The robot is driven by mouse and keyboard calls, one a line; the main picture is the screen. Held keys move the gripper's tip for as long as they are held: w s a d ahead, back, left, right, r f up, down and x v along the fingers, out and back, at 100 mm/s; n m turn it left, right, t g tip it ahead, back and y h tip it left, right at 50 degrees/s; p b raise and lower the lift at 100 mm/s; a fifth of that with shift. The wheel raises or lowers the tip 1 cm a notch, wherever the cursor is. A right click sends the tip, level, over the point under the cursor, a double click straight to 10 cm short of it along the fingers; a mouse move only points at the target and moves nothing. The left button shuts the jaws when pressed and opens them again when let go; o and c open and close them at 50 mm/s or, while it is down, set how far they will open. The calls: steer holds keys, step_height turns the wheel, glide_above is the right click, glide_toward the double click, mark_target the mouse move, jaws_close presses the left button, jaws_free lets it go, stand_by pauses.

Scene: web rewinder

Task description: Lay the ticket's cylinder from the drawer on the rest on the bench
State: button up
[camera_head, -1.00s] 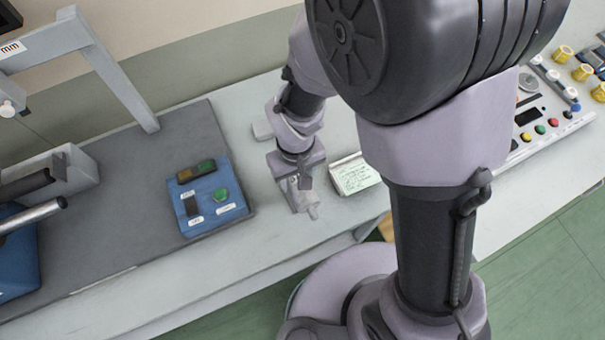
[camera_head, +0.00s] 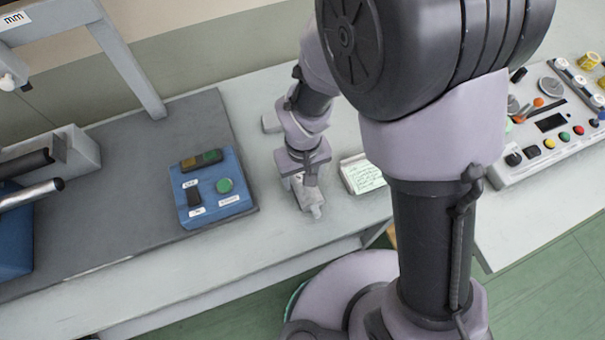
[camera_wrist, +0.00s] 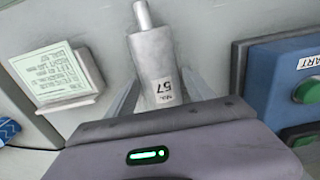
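A grey metal cylinder (camera_wrist: 155,60) with a thinner end pin and a label reading "No 57" lies between the fingers of my gripper (camera_wrist: 160,88) in the wrist view. The fingers sit close along both sides of it and look shut on it. In the head view my gripper (camera_head: 308,182) is low over the pale bench, left of the note card, with the cylinder's end (camera_head: 317,211) poking out toward the front edge. I cannot tell whether the cylinder touches anything below.
A note card on a stand (camera_head: 362,174) is close to the right of my gripper. A blue button box (camera_head: 211,187) stands to the left on a dark mat (camera_head: 115,235). A control panel (camera_head: 550,125) is at the right. An orange-brown edge (camera_head: 391,236) shows below the bench.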

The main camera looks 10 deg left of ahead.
steer(key=shift+o, duration=0.7)
step_height(320, 180, up, 18)
steer(key=f+p, duration=0.1)
steer(key=p, duration=0.6)
steer(key=s+d+r+m+t+y+b, duration=0.1)
steer(key=s+d+r+m+t+b, duration=0.1)
steer(key=d+r+m, duration=0.3)
steer(key=s+d+r+m+t+y+b, duration=0.1)
steer(key=s+d+r+m+t, duration=0.2)
steer(key=s+d+r+m, duration=0.2)
steer(key=d+r, duration=0.3)
steer(key=d, duration=0.3)
steer(key=shift+m+t+b, duration=0.35)
steer(key=shift+m+t, duration=0.05)
